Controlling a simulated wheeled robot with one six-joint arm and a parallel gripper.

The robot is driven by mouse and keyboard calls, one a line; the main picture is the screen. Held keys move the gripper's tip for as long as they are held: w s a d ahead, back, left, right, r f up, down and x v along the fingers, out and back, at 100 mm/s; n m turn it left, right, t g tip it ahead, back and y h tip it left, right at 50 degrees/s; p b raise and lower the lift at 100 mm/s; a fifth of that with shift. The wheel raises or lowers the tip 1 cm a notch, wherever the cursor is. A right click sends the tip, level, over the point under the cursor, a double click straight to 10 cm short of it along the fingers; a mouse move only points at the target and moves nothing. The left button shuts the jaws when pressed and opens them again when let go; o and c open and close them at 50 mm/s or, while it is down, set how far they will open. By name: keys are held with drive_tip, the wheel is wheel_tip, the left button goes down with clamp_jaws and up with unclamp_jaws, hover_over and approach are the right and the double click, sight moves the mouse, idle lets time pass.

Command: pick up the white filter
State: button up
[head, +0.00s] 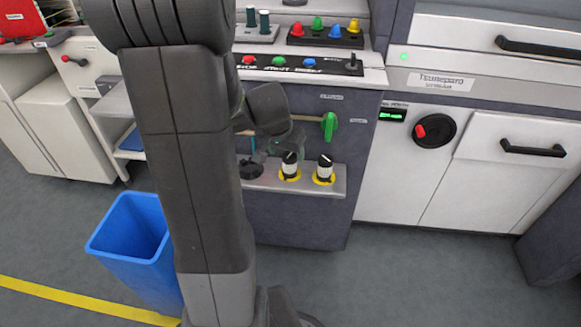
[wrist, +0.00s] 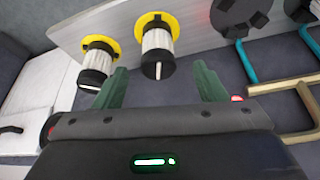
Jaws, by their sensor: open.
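Two white filters with black caps stand side by side in yellow rings on a grey shelf (head: 335,189). In the head view they are the left filter (head: 290,163) and the right filter (head: 324,168). The wrist view shows one filter (wrist: 157,42) in front of the gap between my fingers and the other (wrist: 98,62) further left, near the left finger. My gripper (wrist: 161,82) is open, its two green fingers apart with nothing held between them. In the head view my arm hides much of the area left of the filters.
A green valve handle (head: 330,127) sticks out above the shelf. Teal hoses (wrist: 246,62) and a tan pipe (wrist: 285,88) lie right of my fingers in the wrist view, below black round parts (wrist: 240,14). A blue bin (head: 128,250) stands on the floor at left.

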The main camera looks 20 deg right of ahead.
sight(289, 155)
drive_tip(key=shift+w+d+f, duration=0.1)
drive_tip(key=shift+w+f, duration=0.1)
drive_tip(key=shift+f, duration=0.45)
drive_tip(key=shift+d+b+x, duration=0.15)
drive_tip(key=shift+b+x, duration=0.2)
drive_tip(key=shift+x, duration=1)
drive_tip(key=shift+d+b+x, duration=0.15)
drive_tip(key=shift+b+x, duration=0.15)
drive_tip(key=shift+x, duration=1)
drive_tip(key=shift+w+r, duration=0.1)
drive_tip(key=shift+r, duration=0.05)
drive_tip(key=c, duration=1.1)
